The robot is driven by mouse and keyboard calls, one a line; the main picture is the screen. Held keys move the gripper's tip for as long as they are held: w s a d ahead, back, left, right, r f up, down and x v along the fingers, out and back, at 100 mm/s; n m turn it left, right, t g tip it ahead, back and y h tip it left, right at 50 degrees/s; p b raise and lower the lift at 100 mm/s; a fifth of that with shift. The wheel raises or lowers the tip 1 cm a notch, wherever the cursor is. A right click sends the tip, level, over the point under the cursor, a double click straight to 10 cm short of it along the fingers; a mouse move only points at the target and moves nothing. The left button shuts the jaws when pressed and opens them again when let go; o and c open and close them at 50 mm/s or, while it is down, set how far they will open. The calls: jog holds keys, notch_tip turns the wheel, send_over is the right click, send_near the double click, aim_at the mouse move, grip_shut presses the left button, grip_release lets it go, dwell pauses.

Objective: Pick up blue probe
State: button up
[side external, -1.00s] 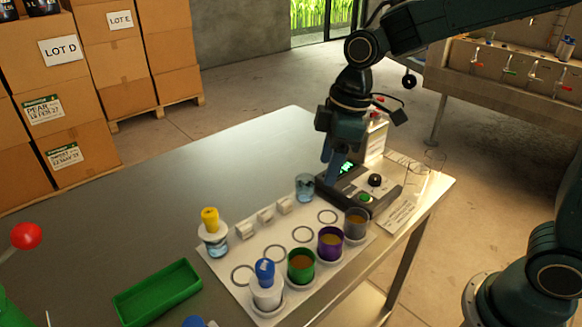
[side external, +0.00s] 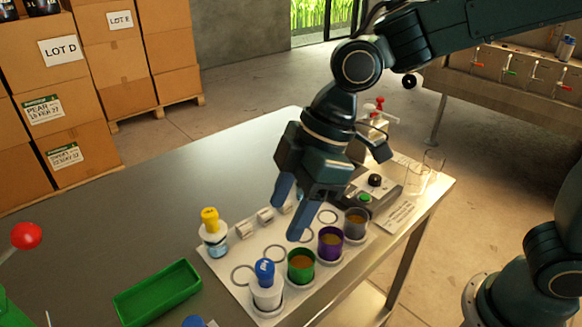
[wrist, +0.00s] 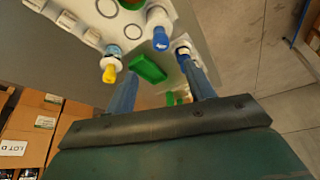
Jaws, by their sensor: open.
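The blue probe (side external: 265,268), with pale lettering on its cap, stands upright in a white holder (side external: 267,292) at the front of the white station board (side external: 236,262). It also shows in the wrist view (wrist: 160,40), ahead of the fingers. My gripper (side external: 287,218) is open and empty, above the board and behind the probe. Its two blue fingers point down, apart from the probe. In the wrist view my gripper (wrist: 160,72) has its fingers spread wide, with nothing between them in contact.
A green cup (side external: 301,266), a purple cup (side external: 330,243) and a grey cup (side external: 356,223) line the board's right side. A green tray (side external: 157,292) lies left. Another blue-topped item (side external: 194,321) is cut off below. The table's back left is clear.

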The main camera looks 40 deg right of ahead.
aim_at(265, 265)
jog(key=x, duration=0.6)
jog(key=shift+a+f, duration=0.15)
jog(key=shift+f, duration=0.25)
jog(key=shift+f, duration=0.1)
jog(key=shift+x, duration=2.5)
jog(key=shift+s, duration=0.15)
grip_shut()
